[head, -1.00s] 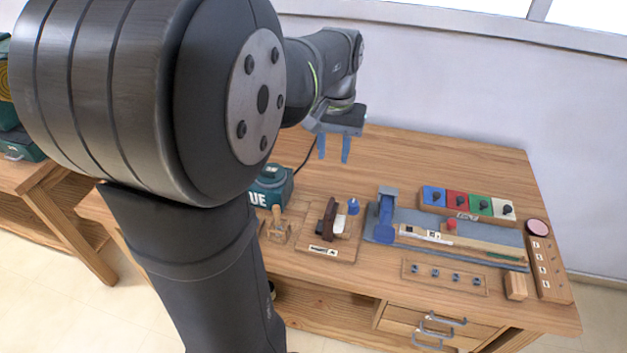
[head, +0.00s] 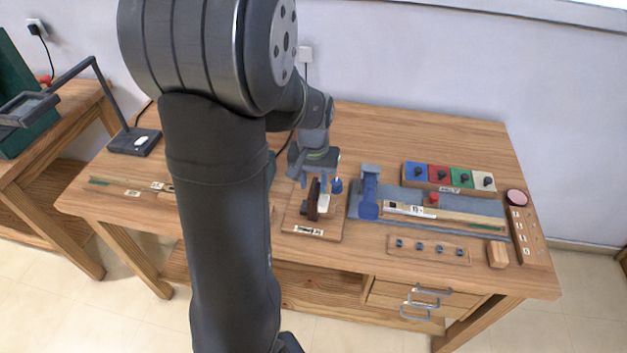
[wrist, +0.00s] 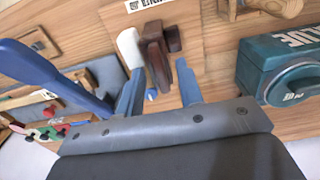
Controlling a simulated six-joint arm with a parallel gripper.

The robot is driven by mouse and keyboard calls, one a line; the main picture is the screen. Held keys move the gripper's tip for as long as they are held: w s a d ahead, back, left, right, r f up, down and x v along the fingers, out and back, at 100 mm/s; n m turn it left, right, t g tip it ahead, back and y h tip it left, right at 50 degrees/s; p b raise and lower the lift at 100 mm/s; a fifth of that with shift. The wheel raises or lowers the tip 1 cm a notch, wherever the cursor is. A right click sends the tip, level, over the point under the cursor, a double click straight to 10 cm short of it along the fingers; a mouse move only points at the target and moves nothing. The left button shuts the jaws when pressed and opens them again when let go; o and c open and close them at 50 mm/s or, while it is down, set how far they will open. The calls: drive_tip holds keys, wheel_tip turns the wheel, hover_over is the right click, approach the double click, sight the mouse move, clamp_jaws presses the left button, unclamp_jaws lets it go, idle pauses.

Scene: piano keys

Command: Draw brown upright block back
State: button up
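The brown upright block (head: 313,200) stands on a small wooden board (head: 330,233) with a label at its front. A white block (head: 324,202) stands close beside it on the right. In the wrist view the brown block (wrist: 157,62) lies between and just beyond my blue fingertips, with the white block (wrist: 130,46) at its left. My gripper (head: 314,182) is open and low over the back of the board; it also shows in the wrist view (wrist: 160,75). Whether a finger touches the block I cannot tell.
A blue upright part (head: 369,190) on a grey-blue base stands further right. Coloured panels (head: 450,176) lie behind it. A teal box (wrist: 285,65) sits at the other side, partly hidden by my arm in the head view.

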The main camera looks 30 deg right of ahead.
drive_tip(key=shift+c, duration=0.4)
clamp_jaws()
drive_tip(key=shift+w+a, duration=1.4)
drive_tip(key=shift+o, duration=0.4)
unclamp_jaws()
